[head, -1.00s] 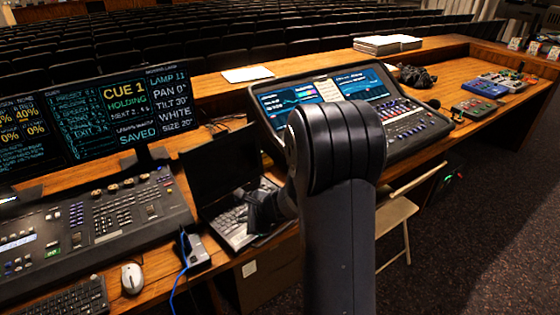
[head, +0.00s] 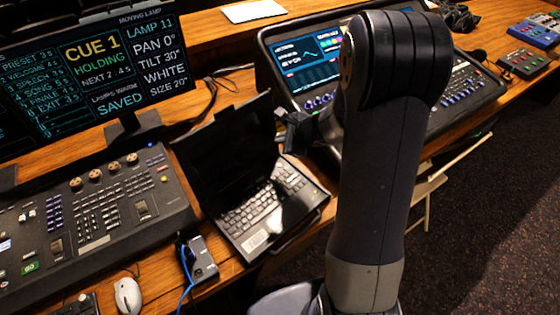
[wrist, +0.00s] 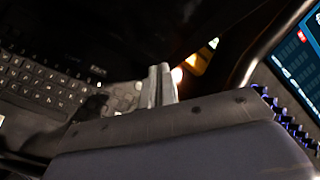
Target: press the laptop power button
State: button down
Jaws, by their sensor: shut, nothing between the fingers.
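The open laptop (head: 262,208) stands on the wooden desk in the head view, its dark screen (head: 222,152) raised and blank. Its keyboard also shows at the left of the wrist view (wrist: 45,85). My gripper (wrist: 160,86) is shut and empty, its grey fingertips beside the right end of the keyboard in the wrist view. In the head view the dark end of my arm is by the laptop's rear right corner, and the fingertips cannot be made out. I cannot tell the power button apart; a small warm glow shows just beside the fingertips.
A mixing console (head: 470,95) with a lit screen stands close to the right of the laptop. A lighting desk (head: 90,215), a mouse (head: 128,296) and a small box with a blue cable (head: 200,262) are on the left. A folding chair (head: 428,188) stands below the desk.

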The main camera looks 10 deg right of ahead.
jog(key=shift+f, duration=0.1)
jog(key=b, duration=0.5)
send_over(279, 165)
jog(key=f, duration=0.4)
jog(key=s+f, duration=0.1)
jog(key=f, duration=0.1)
jog(key=shift+d+f, duration=0.3)
jog(key=shift+f, duration=0.05)
jog(key=shift+f+b, duration=1)
jog(key=shift+b, duration=0.3)
jog(key=shift+f, duration=0.1)
jog(key=shift+f+b, duration=0.3)
jog(key=shift+b, duration=0.3)
jog(key=shift+f+b, duration=0.3)
jog(key=shift+b, duration=0.1)
dwell(0.5)
jog(key=shift+r, duration=0.1)
jog(key=shift+r+p, duration=0.55)
jog(key=shift+r, duration=0.15)
